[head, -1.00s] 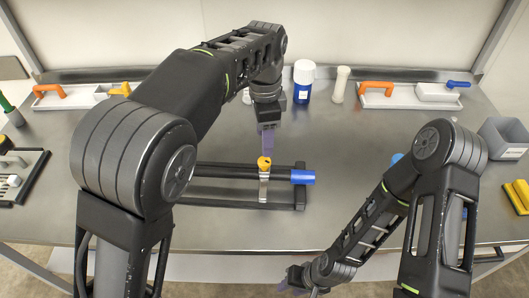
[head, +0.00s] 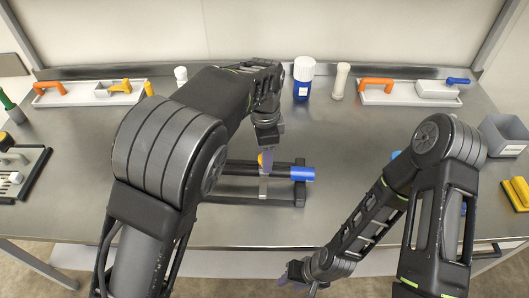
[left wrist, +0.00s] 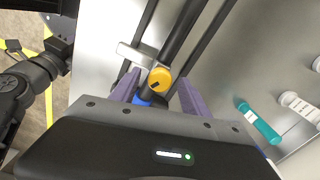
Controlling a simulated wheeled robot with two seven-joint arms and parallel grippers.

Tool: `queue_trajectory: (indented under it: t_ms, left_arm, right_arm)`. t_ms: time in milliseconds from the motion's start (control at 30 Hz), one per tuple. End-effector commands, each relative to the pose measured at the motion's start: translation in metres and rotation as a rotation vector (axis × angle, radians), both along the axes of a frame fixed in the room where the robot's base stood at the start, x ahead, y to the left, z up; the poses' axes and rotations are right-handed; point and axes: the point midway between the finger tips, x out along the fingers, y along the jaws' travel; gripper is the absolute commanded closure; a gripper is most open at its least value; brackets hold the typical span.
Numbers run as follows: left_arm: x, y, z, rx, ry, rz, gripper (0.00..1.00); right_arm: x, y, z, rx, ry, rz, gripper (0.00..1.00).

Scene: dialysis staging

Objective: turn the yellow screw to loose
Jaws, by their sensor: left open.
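The yellow screw (head: 261,160) sits on the metal clamp (head: 263,186) around the dark bars of a frame with a blue end (head: 302,174). In the head view my left gripper (head: 268,158) partly hides the screw. In the left wrist view the round yellow screw head (left wrist: 160,79), with a dark mark, shows between the two purple fingers of my open left gripper (left wrist: 157,92). The fingers stand apart on either side, and I see no clear contact. My right gripper (head: 297,283) is low at the table's front edge, its purple fingers spread and empty.
Behind the frame stand a blue-and-white bottle (head: 303,80) and a pale bottle (head: 340,82). White trays lie at the back left (head: 62,98) and back right (head: 385,98). A grey bin (head: 505,138) is at right.

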Motion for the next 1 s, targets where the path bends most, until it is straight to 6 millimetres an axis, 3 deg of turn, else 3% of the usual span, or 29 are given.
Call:
queue_trajectory:
  t_ms: [667,1000]
  left_arm:
    - [-0.0001,-0.0001,0.0004,0.0,0.0,0.0,0.98]
    - [-0.0001,-0.0001,0.0005,0.0,0.0,0.01,1.0]
  right_arm:
    - [-0.0001,0.0001,0.0,0.0,0.0,0.0,0.64]
    - [0.0,0.0001,0.0004,0.0,0.0,0.0,0.64]
